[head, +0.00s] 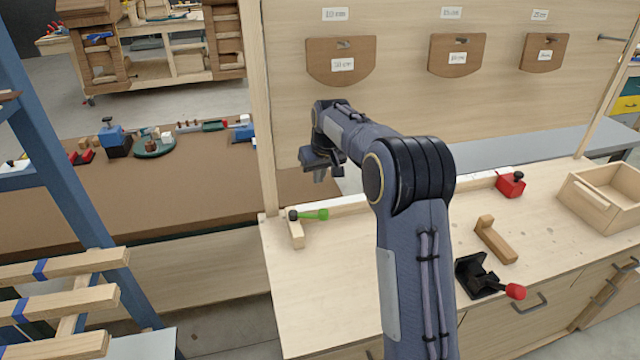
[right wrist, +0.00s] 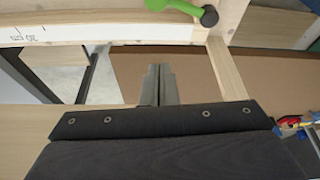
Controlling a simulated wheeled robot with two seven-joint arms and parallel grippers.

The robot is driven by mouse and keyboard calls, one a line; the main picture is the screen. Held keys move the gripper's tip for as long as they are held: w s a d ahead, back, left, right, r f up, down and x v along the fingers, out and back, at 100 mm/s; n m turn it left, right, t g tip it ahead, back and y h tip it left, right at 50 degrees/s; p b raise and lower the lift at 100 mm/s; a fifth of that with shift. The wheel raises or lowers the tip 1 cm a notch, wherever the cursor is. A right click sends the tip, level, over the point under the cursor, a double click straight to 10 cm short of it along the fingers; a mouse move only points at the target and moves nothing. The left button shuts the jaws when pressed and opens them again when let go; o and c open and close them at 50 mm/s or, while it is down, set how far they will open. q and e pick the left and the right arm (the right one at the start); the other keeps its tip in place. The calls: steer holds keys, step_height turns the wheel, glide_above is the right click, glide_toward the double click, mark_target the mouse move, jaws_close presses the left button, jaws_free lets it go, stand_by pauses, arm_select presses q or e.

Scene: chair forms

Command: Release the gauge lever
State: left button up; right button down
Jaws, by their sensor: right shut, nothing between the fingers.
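The gauge lever (head: 314,215) is a green handle with a black knob at its left end, on a small wooden block (head: 296,234) at the left front end of the white fence on the bench. The green lever (right wrist: 172,5) also shows at the top edge of the right wrist view, partly cut off. My right gripper (head: 322,176) is above and slightly behind the lever, apart from it. Its fingers (right wrist: 158,72) are together and empty. My left gripper is in neither view.
A red stop block (head: 510,184) sits on the fence at the right. A wooden piece (head: 496,240), a black clamp with a red knob (head: 484,278) and a wooden tray (head: 603,200) lie on the bench (head: 320,300). A tall post (head: 257,110) stands just left of my right gripper.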

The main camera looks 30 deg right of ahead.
mark_target(321, 211)
steer(key=p+x, duration=0.1)
steer(key=x, duration=0.7)
steer(key=shift+f, duration=0.4)
steer(key=s+p, duration=0.1)
steer(key=s, duration=0.3)
steer(key=shift+a, duration=0.15)
steer(key=shift+s+a+m, duration=0.15)
steer(key=shift+s+m, duration=0.1)
steer(key=shift+m, duration=0.35)
steer(key=shift+s+a+m+h, duration=0.3)
steer(key=shift+s+m, duration=0.1)
steer(key=shift+m, duration=0.25)
steer(key=shift+s+a+m+h, duration=0.3)
steer(key=shift+s+m, duration=0.1)
steer(key=shift+m, duration=0.25)
steer(key=s+a+m+g+h+p, duration=0.1)
steer(key=s+a+m+g+h, duration=0.1)
steer(key=a+m, duration=0.4)
steer(key=shift+s+m+g, duration=0.4)
steer(key=shift+s+m, duration=0.15)
steer(key=shift+m, duration=1.15)
steer(key=shift+a, duration=0.1)
